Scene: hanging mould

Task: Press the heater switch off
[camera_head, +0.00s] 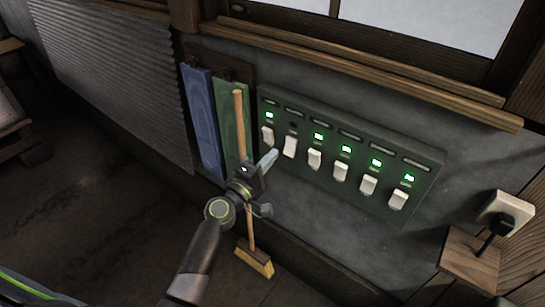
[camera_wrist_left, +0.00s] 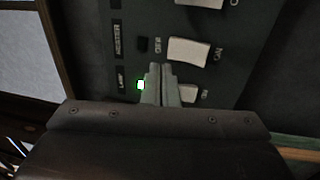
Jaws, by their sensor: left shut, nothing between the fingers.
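A dark green panel (camera_head: 350,142) on the wall carries a row of several white rocker switches. The leftmost switch (camera_head: 267,137) has a lit green lamp (camera_head: 269,115) above it. The second switch (camera_head: 290,146) has a dark lamp (camera_head: 292,127); the others to the right are lit green. My left gripper (camera_head: 268,160) is shut and empty, its tips close to the panel just below the two leftmost switches. In the left wrist view the fingers (camera_wrist_left: 163,85) partly cover the lit lamp's switch (camera_wrist_left: 188,93). The dark lamp's switch (camera_wrist_left: 190,50) is clear. My right gripper is out of view.
A broom (camera_head: 240,110) leans on the wall behind my left gripper, beside green (camera_head: 229,118) and blue (camera_head: 203,120) boards. A wooden sill (camera_head: 370,66) runs above the panel.

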